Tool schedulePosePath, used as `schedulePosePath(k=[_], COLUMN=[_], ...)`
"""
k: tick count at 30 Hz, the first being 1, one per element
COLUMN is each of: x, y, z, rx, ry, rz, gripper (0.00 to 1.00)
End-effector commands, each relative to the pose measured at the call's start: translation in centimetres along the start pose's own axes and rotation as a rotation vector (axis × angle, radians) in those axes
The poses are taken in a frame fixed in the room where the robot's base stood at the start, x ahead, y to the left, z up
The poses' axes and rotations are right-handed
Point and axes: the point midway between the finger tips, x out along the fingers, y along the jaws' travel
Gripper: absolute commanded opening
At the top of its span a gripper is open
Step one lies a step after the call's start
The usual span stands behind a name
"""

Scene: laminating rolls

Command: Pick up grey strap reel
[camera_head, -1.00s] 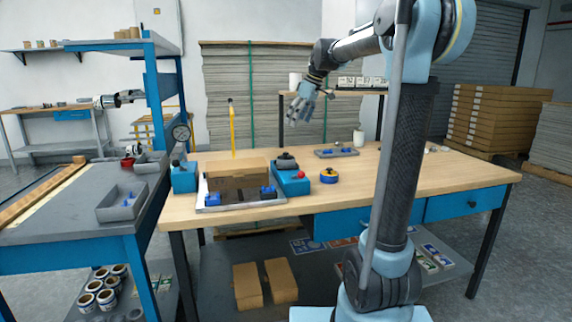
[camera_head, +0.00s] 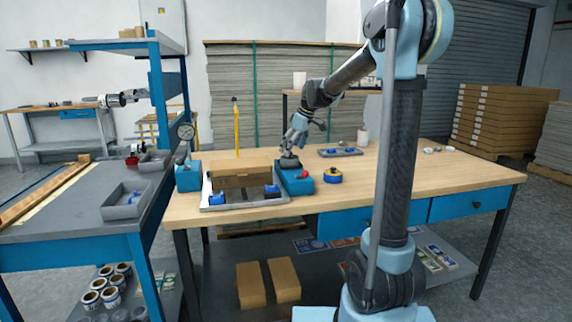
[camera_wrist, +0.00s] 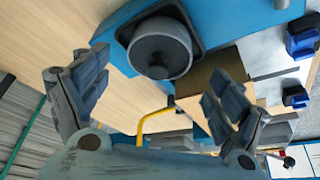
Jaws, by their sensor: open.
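The grey strap reel (camera_head: 289,162) sits on top of a blue box-like unit (camera_head: 297,182) on the wooden table.
A tray (camera_head: 216,206) with a brown carton (camera_head: 240,181) and blue parts lies left of the unit. A thin yellow post (camera_head: 237,130) stands behind. The table's right side is mostly clear.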

Motion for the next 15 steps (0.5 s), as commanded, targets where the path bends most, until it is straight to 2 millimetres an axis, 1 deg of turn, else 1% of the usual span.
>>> schedulePosePath(k=[1,3,6,10,15], x=[0.8,1.8,2.8,3.4,3.5], y=[0.0,0.0,0.0,0.0,-0.1], z=[0.0,0.0,0.0,0.0,0.0], rx=[-0.001,-0.001,-0.001,0.000,-0.001], ry=[0.000,0.000,0.000,0.000,0.000], rz=[0.000,0.000,0.000,0.000,-0.001], gripper=[0.88,0.88,0.88,0.88,0.88])
